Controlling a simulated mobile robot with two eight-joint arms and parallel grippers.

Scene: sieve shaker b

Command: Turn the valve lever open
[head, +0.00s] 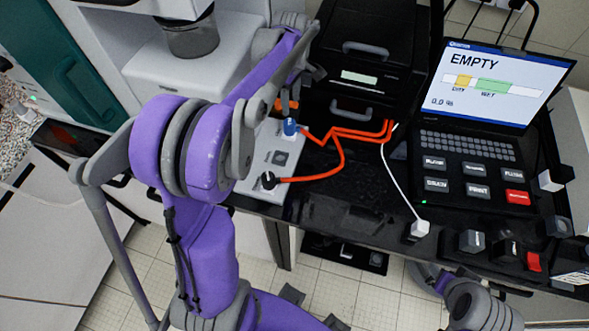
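A small orange part (286,104), possibly the valve lever, shows just above a white panel (252,185). My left arm hides most of it, so I cannot tell its angle. Orange hoses (345,137) run from beside the blue knob to the right. My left gripper (313,73) is largely hidden by its own wrist, close above the orange part. I cannot tell whether it touches it or whether its fingers are open. I cannot make out my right gripper.
A black drawer unit (365,60) stands right of my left wrist. A screen (495,85) reading EMPTY stands behind a button console (470,177). A white cable (401,190) ends in a plug on the black bench (350,205).

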